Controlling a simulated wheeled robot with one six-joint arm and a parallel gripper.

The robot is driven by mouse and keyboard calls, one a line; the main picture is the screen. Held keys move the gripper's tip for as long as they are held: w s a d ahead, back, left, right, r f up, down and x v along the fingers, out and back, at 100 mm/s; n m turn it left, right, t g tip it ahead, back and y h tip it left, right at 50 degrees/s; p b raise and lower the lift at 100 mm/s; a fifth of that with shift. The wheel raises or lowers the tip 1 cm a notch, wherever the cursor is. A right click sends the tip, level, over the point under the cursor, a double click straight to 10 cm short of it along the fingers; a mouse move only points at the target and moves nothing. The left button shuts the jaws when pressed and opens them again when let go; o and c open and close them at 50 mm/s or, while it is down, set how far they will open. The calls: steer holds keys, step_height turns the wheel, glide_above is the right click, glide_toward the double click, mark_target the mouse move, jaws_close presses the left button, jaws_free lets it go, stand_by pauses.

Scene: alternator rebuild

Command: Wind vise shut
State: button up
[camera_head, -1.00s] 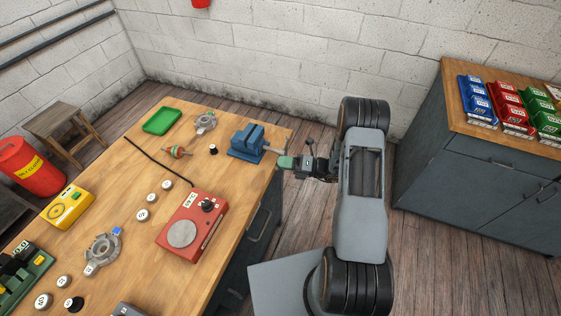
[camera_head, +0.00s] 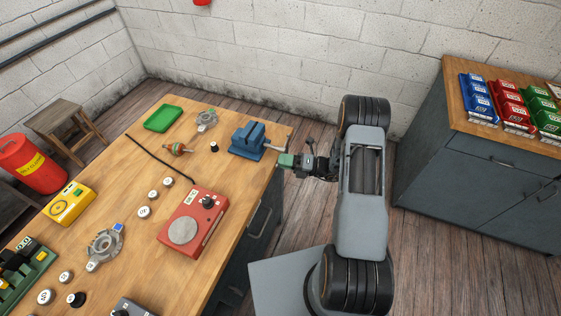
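The blue vise (camera_head: 247,140) stands at the far right corner of the wooden workbench (camera_head: 225,240). Its light-coloured handle (camera_head: 274,149) sticks out to the right past the bench edge. My gripper (camera_head: 286,160) is at the end of my arm, just right of the vise, close to the handle. The green fingertip area points left towards the vise. The picture is too small to tell whether the fingers are open, shut, or touching the handle. The gap between the vise jaws is also hard to make out.
The bench holds a red device with a round plate (camera_head: 192,222), a rotor (camera_head: 177,149), a green tray (camera_head: 163,118), grey housings (camera_head: 206,120) and several small round parts. A grey cabinet (camera_head: 480,165) with coloured bins stands right.

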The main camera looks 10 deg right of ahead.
steer(key=b+v, duration=0.3)
steer(key=v, duration=1.1)
stand_by(0.3)
steer(key=s+a+f+n+g+h, duration=0.3)
steer(key=s+n+g, duration=0.4)
steer(key=n, duration=0.6)
steer(key=s+a+r+n+t+h, duration=0.1)
steer(key=s+a+r+n+h, duration=0.1)
steer(key=r+n+h, duration=0.3)
steer(key=s+a+r+n+t+h, duration=0.2)
steer(key=r+n+h, duration=0.3)
steer(key=r+n, duration=0.5)
steer(key=s+a+r+n+t+h, duration=0.1)
steer(key=s+a+r+n+h, duration=0.1)
steer(key=r+n+h, duration=0.3)
step_height(320, 180, up, 3)
steer(key=a+n, duration=0.1)
steer(key=n, duration=0.1)
steer(key=shift+a+n, duration=0.3)
steer(key=shift+n, duration=0.1)
